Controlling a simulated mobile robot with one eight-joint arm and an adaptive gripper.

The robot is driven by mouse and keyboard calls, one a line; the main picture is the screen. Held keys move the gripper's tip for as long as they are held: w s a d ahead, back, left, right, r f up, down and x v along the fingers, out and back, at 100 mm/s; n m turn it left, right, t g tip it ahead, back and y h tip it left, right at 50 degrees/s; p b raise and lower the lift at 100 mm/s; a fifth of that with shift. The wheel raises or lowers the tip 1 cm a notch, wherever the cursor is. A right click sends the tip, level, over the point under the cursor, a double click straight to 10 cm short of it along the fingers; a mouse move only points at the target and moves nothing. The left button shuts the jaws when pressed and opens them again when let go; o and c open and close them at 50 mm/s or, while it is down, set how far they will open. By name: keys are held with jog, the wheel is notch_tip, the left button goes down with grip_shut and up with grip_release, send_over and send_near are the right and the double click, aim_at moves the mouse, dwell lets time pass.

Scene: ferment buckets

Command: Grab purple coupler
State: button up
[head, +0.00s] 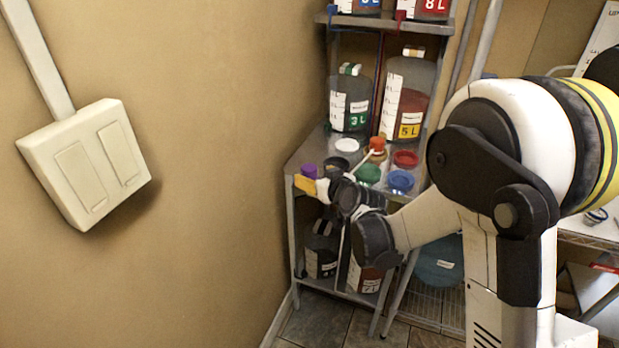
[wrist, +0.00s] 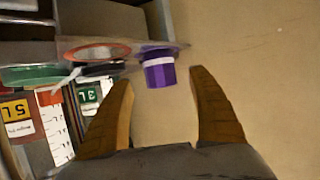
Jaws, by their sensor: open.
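The purple coupler (head: 309,171) stands at the left front corner of the metal shelf's middle level in the head view. In the wrist view the purple coupler (wrist: 159,68) has a pale band and shows between the fingertips, a little beyond them. My gripper (head: 305,186) has yellow-orange fingers and is at the shelf's front left edge, close to the coupler. In the wrist view my gripper (wrist: 161,79) is open and empty, with one finger on each side of the coupler. I cannot tell the exact gap in depth.
The 3L bucket (head: 349,100) and 5L bucket (head: 407,95) stand behind. A wall (head: 200,180) is close on the left.

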aim_at(313, 175)
jog(key=b+x, duration=0.1)
jog(key=x, duration=0.3)
jog(key=shift+w+a+f+b, duration=0.15)
jog(key=shift+f+b, duration=0.1)
jog(key=shift+b, duration=0.15)
jog(key=shift+r, duration=0.15)
jog(key=shift+c, duration=0.3)
jog(key=c, duration=1.3)
